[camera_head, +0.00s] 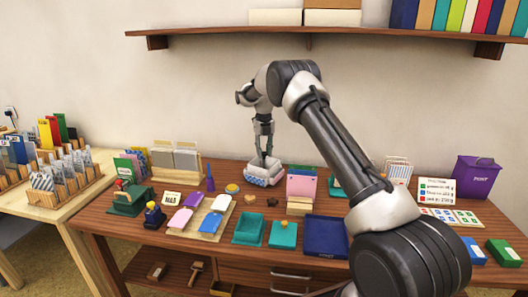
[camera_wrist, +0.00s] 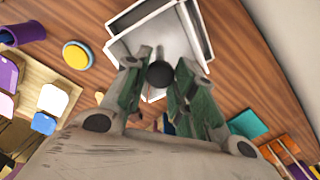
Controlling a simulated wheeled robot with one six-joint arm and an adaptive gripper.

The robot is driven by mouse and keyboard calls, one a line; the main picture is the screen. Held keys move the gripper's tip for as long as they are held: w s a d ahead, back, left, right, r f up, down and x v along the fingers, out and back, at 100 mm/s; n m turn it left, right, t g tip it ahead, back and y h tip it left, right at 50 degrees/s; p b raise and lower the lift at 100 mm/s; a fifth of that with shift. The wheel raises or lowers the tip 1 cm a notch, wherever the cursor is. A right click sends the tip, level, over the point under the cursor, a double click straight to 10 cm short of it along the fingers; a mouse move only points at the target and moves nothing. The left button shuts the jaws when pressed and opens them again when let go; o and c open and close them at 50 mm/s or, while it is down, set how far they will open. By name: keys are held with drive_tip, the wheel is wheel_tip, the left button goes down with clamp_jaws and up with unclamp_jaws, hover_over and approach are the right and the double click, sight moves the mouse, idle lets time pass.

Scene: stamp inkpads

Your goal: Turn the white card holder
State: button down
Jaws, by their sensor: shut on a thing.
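The white card holder (camera_head: 262,179) stands on the wooden table towards the back, left of centre. My gripper (camera_head: 264,154) reaches straight down onto it from above and is shut on it. In the wrist view the holder (camera_wrist: 201,28) shows as a white, walled frame just beyond my fingers (camera_wrist: 160,82), turned at an angle to the picture. The fingers and the dark round part between them hide the spot where they grip it.
Pale trays of pads (camera_head: 212,217) lie in front. A purple bin (camera_head: 476,180) is at the right, and a shelf (camera_head: 220,31) hangs above.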

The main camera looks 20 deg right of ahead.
drive_tip(key=c, duration=1.1)
unclamp_jaws()
drive_tip(key=shift+c, duration=0.2)
wheel_tip(320, 180, up, 12)
